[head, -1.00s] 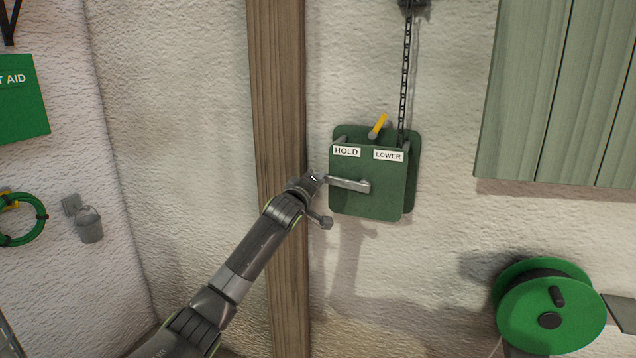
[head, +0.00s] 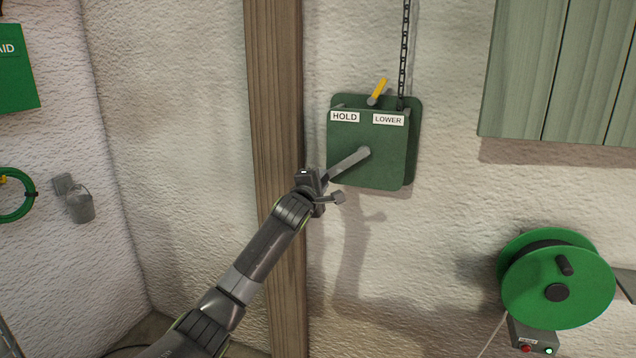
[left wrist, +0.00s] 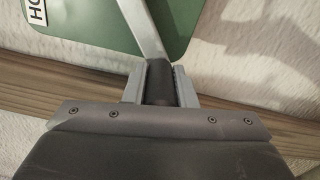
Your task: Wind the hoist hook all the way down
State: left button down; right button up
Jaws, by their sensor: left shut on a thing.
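The green hoist box (head: 362,165) is on the wall, with a HOLD label (head: 345,117) at its upper left and a LOWER label (head: 388,120) at its upper right. A short yellow lever (head: 379,90) stands above the box, leaning right, toward the LOWER side. A grey crank arm (head: 350,162) runs from the box front down to the left. My left gripper (head: 325,180) is at its outer end. In the left wrist view the left gripper (left wrist: 160,88) is shut on the dark crank grip (left wrist: 160,80). The hook is out of view. My right gripper is not in view.
A chain (head: 404,50) runs up from the box. A wooden post (head: 275,120) stands just left of the box. Green-grey boards (head: 570,70) are at the upper right, and a green reel (head: 560,285) is at the lower right.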

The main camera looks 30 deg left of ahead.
pick_arm(q)
jog(key=shift+d+f+n, duration=0.15)
jog(key=shift+f+n, duration=0.05)
jog(key=shift+n, duration=0.1)
jog(key=c, duration=1.2)
grip_release()
jog(key=v, duration=1.7)
jog(key=shift+s+b, duration=0.2)
jog(key=shift+b, duration=0.2)
